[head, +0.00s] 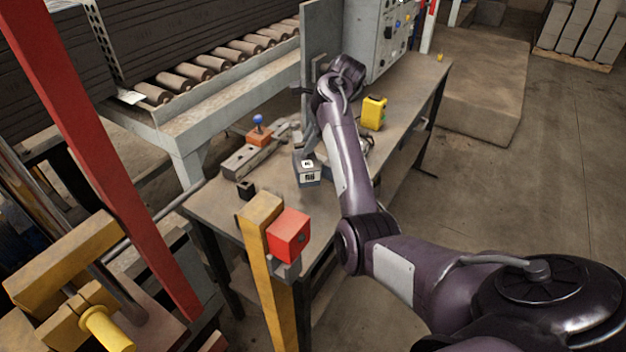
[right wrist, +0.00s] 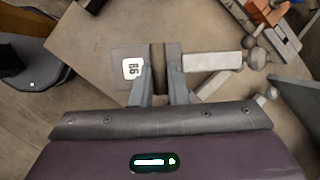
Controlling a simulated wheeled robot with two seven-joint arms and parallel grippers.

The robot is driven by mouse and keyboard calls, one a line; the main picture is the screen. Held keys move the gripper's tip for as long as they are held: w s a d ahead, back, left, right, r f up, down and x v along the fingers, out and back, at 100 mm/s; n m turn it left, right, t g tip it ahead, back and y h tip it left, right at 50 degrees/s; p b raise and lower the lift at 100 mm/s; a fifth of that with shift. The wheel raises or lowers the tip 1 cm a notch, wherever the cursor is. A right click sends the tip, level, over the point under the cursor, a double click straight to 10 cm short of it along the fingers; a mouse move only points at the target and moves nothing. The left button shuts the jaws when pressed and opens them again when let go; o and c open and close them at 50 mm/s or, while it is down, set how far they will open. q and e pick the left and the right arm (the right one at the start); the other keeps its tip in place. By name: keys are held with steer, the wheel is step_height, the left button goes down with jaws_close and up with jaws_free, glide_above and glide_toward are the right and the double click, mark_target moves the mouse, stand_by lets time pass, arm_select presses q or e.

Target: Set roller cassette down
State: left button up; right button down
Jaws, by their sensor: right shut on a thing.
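The roller cassette looks like a small grey block (head: 308,176) with white labels on its top and side. In the head view it is at the front part of the workbench, below the end of my right arm. My right gripper (head: 307,147) points down at it and is shut on it. In the right wrist view the two fingers (right wrist: 160,92) close on a dark upright part, with the labelled grey top (right wrist: 120,62) just to the left. I cannot tell whether its underside touches the bench. My left gripper is in neither view.
The workbench (head: 225,205) holds a small dark block (head: 245,188), a fixture with an orange block and blue knob (head: 258,134), and a yellow device (head: 374,113). A red box on a yellow post (head: 288,236) stands at the near edge. A roller conveyor (head: 215,95) lies behind.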

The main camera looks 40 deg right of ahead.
mark_target(311, 157)
step_height(311, 157, down, 5)
steer(key=shift+r, duration=0.1)
steer(key=shift+f, duration=0.6)
step_height(311, 157, down, 4)
steer(key=shift+r, duration=0.1)
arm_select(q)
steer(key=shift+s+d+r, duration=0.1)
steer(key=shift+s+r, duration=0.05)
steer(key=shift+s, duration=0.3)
arm_select(e)
steer(key=c, duration=1.4)
jaws_free()
steer(key=shift+a, duration=0.1)
